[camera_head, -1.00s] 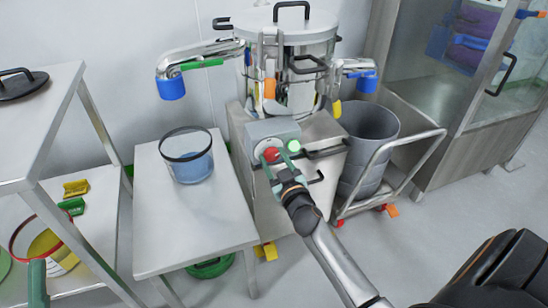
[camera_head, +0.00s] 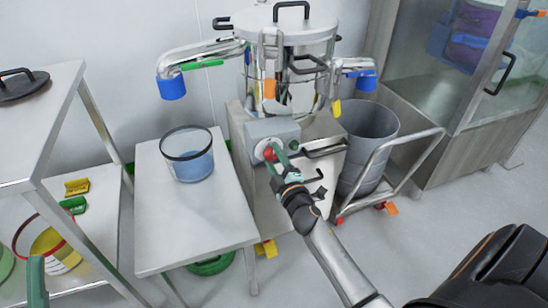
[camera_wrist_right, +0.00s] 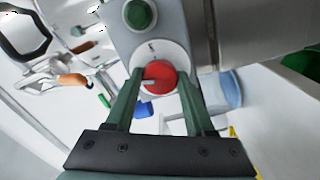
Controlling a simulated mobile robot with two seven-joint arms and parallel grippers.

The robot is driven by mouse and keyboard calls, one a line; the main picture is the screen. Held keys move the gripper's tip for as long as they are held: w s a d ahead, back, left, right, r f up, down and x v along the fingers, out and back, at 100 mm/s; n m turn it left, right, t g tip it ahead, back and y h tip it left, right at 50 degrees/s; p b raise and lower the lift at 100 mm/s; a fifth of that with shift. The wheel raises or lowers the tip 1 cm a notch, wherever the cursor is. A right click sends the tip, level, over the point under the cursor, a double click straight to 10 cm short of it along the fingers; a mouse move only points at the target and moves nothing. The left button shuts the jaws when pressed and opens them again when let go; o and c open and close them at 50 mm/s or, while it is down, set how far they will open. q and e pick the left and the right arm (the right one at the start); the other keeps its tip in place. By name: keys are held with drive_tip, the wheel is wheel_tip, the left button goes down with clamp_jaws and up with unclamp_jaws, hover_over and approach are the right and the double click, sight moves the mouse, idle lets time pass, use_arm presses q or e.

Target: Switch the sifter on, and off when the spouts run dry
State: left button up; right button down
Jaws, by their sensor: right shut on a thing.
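The sifter (camera_head: 290,32) is a steel drum with a lid on a steel stand. Its control box (camera_head: 262,128) carries a red knob (camera_head: 269,154) on a white dial and a dark green, unlit lamp (camera_head: 293,145). My right gripper (camera_wrist_right: 160,80) is shut on the red knob, one finger on each side. The left spout (camera_head: 172,88) and right spout (camera_head: 366,83) end in blue sleeves; no flow is visible at either. A teal piece at the bottom left looks like a finger of my left gripper (camera_head: 37,282); the rest is out of frame.
A clear tub (camera_head: 188,158) with blue contents stands on a steel table (camera_head: 205,225) below the left spout. A grey bin (camera_head: 367,150) on a trolley (camera_head: 425,140) stands below the right spout. A glass-fronted cabinet (camera_head: 440,150) is at right.

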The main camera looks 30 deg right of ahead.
drive_tip(key=shift+n, duration=1.6)
drive_tip(key=shift+c, duration=1.3)
unclamp_jaws()
drive_tip(key=shift+s, duration=0.1)
